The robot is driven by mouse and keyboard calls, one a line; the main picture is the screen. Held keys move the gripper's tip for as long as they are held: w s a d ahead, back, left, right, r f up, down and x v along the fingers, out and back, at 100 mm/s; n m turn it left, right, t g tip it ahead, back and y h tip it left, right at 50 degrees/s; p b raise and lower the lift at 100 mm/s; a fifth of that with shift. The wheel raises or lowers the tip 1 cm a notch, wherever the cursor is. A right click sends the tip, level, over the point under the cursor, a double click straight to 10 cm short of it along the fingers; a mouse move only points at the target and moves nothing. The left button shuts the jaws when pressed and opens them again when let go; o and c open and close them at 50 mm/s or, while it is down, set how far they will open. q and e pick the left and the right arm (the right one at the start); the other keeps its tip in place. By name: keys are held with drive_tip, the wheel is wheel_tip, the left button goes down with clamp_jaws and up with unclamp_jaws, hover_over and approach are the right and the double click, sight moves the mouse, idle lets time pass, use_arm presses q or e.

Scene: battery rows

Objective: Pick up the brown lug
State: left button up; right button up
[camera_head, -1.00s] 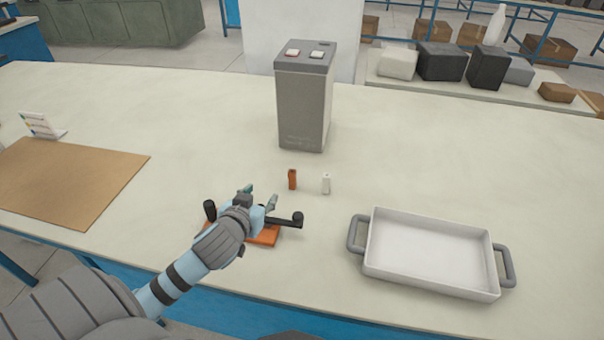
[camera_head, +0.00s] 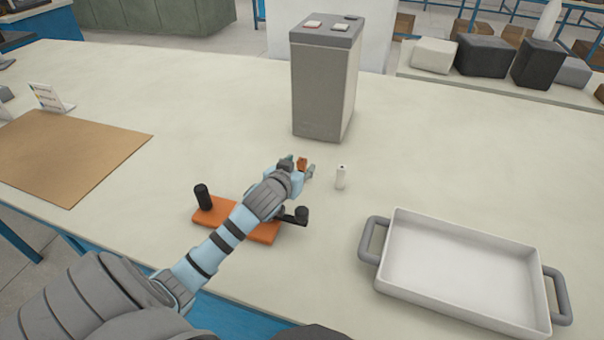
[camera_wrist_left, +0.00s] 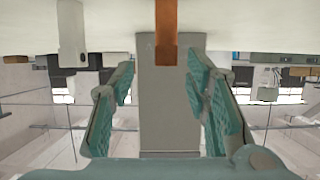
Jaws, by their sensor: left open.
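The brown lug (camera_head: 302,162) is a small upright block on the table, in front of the grey battery (camera_head: 322,90). My left gripper (camera_head: 299,167) is open, with its fingertips to either side of the lug in the head view, where they partly hide it. In the left wrist view, which is upside down, the brown lug (camera_wrist_left: 166,30) shows at the top centre, between the lines of the two spread teal fingers (camera_wrist_left: 164,90). I cannot tell whether they touch it. My right gripper is not in view.
A white lug (camera_head: 341,177) stands close to the right of the gripper; it also shows in the wrist view (camera_wrist_left: 71,35). An orange piece with black handles (camera_head: 255,235) lies under my left arm. A white tray (camera_head: 470,225) is at right, a brown board (camera_head: 70,155) at left.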

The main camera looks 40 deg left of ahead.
sight(301, 161)
use_arm(q)
drive_tip(key=x, duration=0.1)
drive_tip(key=b+x, duration=0.1)
drive_tip(key=x, duration=0.3)
drive_tip(key=shift+a, duration=0.35)
drive_tip(key=shift+s, duration=0.1)
clamp_jaws()
drive_tip(key=shift+r, duration=0.15)
